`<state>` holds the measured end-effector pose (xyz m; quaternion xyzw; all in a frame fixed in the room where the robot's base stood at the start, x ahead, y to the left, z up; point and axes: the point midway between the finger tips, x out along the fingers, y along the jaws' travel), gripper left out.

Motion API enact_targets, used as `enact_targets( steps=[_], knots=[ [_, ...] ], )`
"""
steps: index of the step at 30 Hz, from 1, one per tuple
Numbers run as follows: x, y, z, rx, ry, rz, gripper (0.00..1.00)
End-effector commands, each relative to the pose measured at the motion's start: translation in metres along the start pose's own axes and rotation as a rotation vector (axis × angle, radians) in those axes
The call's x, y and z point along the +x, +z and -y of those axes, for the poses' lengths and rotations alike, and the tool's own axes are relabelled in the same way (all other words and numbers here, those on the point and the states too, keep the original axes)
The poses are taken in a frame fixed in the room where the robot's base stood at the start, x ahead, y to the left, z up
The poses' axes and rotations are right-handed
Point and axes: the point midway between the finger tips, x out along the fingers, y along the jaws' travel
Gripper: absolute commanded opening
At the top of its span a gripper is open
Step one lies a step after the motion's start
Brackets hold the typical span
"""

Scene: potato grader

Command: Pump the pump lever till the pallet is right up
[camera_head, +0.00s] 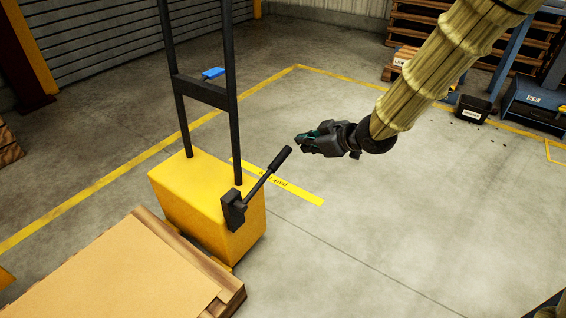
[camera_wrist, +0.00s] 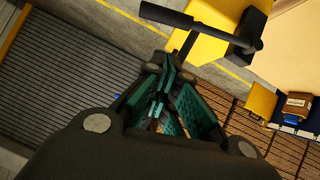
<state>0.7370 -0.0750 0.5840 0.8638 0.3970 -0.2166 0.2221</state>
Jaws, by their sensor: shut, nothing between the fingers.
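The pump lever (camera_head: 268,172) is a black rod with a thick grip, rising to the upper right from a black bracket on the yellow lift truck (camera_head: 190,197). The pallet (camera_head: 232,291) stands at the lower left with a flat brown board on top; its height off the floor is hard to tell. My gripper (camera_head: 302,143) is shut and empty, just to the right of and above the lever's grip end, seemingly apart from it. In the wrist view the lever (camera_wrist: 168,16) crosses ahead of the shut fingers (camera_wrist: 160,95).
A black mast (camera_head: 231,110) stands up from the truck's body. A blue item (camera_head: 213,72) lies on the floor behind it. Stacked pallets (camera_head: 420,22) and a small black box (camera_head: 473,109) are at the back right. The floor right of the truck is clear.

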Motion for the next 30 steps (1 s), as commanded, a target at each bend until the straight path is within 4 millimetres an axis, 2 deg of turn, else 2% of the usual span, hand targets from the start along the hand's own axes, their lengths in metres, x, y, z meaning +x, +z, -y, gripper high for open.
enact_targets(
  steps=[7,17,23,30],
  knots=[
    [0.000,-0.006,-0.003,-0.028,0.000,-0.014,0.00],
    [0.004,-0.005,-0.002,-0.027,0.000,-0.013,0.00],
    [0.027,-0.003,-0.001,-0.028,-0.001,-0.013,0.00],
    [0.067,-0.003,-0.001,-0.027,0.000,-0.012,0.00]
  ],
)
